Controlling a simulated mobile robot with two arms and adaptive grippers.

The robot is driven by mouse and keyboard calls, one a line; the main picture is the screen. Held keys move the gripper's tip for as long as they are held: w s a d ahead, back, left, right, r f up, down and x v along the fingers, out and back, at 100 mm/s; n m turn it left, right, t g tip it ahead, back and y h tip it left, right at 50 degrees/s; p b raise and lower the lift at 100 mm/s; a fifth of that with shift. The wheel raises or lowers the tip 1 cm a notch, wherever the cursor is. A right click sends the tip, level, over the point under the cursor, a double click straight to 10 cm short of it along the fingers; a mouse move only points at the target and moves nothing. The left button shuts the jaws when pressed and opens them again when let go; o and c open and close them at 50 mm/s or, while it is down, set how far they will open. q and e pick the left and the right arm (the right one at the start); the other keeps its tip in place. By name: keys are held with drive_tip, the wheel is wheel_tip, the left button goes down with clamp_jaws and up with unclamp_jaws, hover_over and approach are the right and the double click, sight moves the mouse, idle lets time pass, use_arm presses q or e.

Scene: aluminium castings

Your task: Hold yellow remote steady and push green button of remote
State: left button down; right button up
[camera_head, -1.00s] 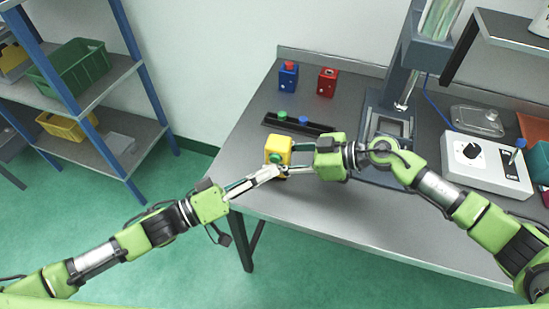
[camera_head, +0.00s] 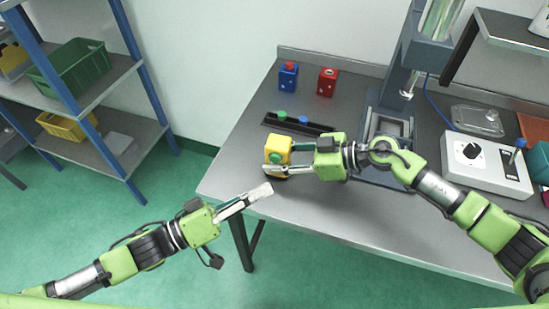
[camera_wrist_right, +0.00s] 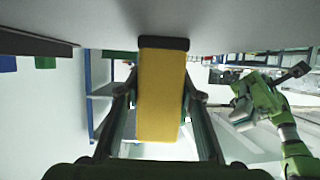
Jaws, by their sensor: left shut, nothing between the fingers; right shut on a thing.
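The yellow remote (camera_head: 277,149) stands on the table near its left end, with its green button (camera_head: 274,157) on the side facing left and front. My right gripper (camera_head: 277,159) is shut on the remote from the right. In the right wrist view the remote (camera_wrist_right: 161,95) sits between the two fingers. My left gripper (camera_head: 268,189) is shut and empty, in front of and below the remote, apart from it, near the table's front left edge. The left arm also shows at the right of the right wrist view.
A blue box (camera_head: 288,77) and a red box (camera_head: 327,82) stand farther back. A press (camera_head: 388,125) and a white control box (camera_head: 486,164) are to the right.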

idle(0.4)
drive_tip(key=o, duration=1.3)
